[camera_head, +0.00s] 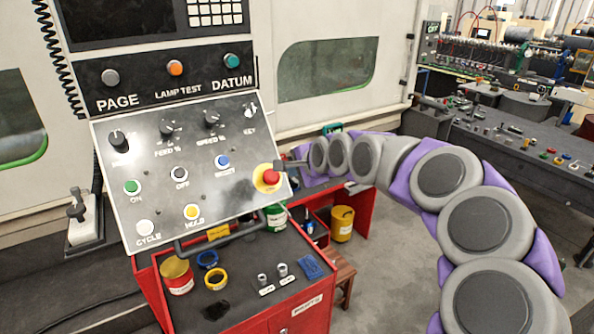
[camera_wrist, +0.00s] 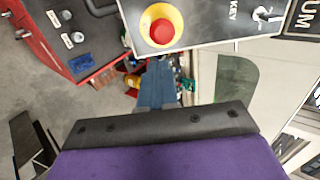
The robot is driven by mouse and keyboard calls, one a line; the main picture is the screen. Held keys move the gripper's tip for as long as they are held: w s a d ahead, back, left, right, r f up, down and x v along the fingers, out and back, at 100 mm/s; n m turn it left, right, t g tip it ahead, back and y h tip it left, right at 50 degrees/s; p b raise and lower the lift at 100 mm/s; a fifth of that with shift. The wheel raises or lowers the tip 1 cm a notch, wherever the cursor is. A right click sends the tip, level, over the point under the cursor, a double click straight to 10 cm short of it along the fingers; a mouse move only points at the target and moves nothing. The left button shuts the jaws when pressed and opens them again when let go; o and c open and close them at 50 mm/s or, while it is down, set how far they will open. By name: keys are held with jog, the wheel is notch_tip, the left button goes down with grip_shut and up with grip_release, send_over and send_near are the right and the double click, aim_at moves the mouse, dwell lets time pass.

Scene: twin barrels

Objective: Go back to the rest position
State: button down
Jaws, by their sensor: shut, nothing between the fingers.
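My gripper (camera_head: 292,164) is at the end of my grey and purple arm, just right of the red emergency button (camera_head: 271,176) on its yellow base. The button sits at the lower right corner of the sloped control panel (camera_head: 190,128). In the wrist view, my gripper's fingers (camera_wrist: 157,84) show as one narrow blue-grey shape, closed together with nothing between them. The red button (camera_wrist: 162,31) is above the fingertips in that view. I cannot tell whether the fingertips touch the button or its base.
A red cart (camera_head: 310,318) under the panel holds a red and yellow can (camera_head: 176,275), tape rolls and small knobs. A yellow bucket (camera_head: 342,222) stands behind it. A cluttered workbench (camera_head: 500,130) is at the right. Grey floor is open between cart and bench, partly behind my arm.

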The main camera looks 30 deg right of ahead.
jog(key=shift+a+r, duration=0.1)
jog(key=shift+a, duration=0.2)
jog(key=shift+d, duration=0.15)
jog(key=s+a+f+n+g+y+b, duration=0.1)
jog(key=s+a+f+n+g+b, duration=0.15)
jog(key=s+a+f+n, duration=0.4)
jog(key=s+a+f+n+g+b, duration=0.2)
jog(key=s+a+f+n+g, duration=0.1)
jog(key=s+a, duration=0.65)
jog(key=s+a+f+n+g+b, duration=0.1)
jog(key=s+f, duration=0.3)
jog(key=s, duration=0.4)
jog(key=s+a+f+n+g+h+b, duration=0.1)
jog(key=s+a+f+n+g+b, duration=0.1)
jog(key=s, duration=0.7)
jog(key=s+a+f+n+g+b, duration=0.1)
jog(key=s+f+n+g+b, duration=0.1)
jog(key=s+f+n+g, duration=0.2)
jog(key=shift+s+a+f+n, duration=0.45)
jog(key=shift+s+f, duration=1)
jog(key=shift+s, duration=0.85)
